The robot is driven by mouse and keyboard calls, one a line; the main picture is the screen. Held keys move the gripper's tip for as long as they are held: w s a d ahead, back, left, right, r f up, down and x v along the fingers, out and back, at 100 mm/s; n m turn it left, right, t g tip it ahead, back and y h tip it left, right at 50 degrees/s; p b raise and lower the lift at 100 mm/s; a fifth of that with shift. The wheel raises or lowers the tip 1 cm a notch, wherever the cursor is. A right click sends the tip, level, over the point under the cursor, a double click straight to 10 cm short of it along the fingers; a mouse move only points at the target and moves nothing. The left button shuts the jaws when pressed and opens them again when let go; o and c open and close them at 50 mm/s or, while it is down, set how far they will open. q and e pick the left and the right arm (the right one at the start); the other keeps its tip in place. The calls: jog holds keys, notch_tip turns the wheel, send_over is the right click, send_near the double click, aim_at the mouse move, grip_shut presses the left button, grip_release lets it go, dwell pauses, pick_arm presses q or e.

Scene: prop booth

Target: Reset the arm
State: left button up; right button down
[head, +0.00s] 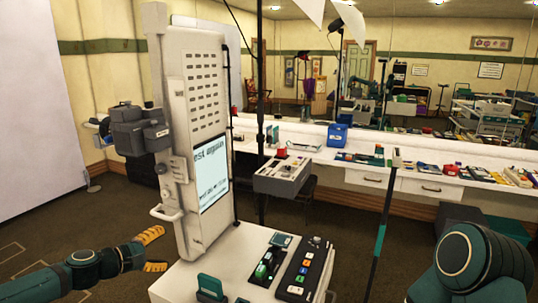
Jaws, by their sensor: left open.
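My left gripper (156,251) comes in at the lower left, with its two orange fingers apart and nothing between them. It is left of a white machine's base (180,285), and I cannot tell how close its fingertips are to that edge. My left forearm is teal and reaches in from the left edge. A teal part of my right arm (475,265) fills the lower right corner, and its gripper is out of the picture. No other arm that the task could mean stands out.
The machine has a tall column with a lit screen (213,176). A black button panel (303,268) and a green piece (210,287) are on its base. A grey box (283,175) stands behind. A white counter (430,182) with many small items runs along the mirrored wall.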

pick_arm(q)
jog(key=s+d+f+m+g, duration=0.3)
jog(key=s+d+f, duration=0.2)
jog(key=d+f, duration=0.45)
jog(key=s+d+f+m+g, duration=0.3)
jog(key=s+d+f, duration=0.3)
jog(key=d+f, duration=0.4)
jog(key=s+f+m+g+y, duration=0.2)
jog(key=s+f+m, duration=0.1)
jog(key=s, duration=0.6)
jog(key=s+f+m+g+y, duration=0.1)
jog(key=s+f+m+y, duration=0.2)
jog(key=s, duration=0.6)
jog(key=shift+d+f+g, duration=0.4)
jog(key=shift+f, duration=0.5)
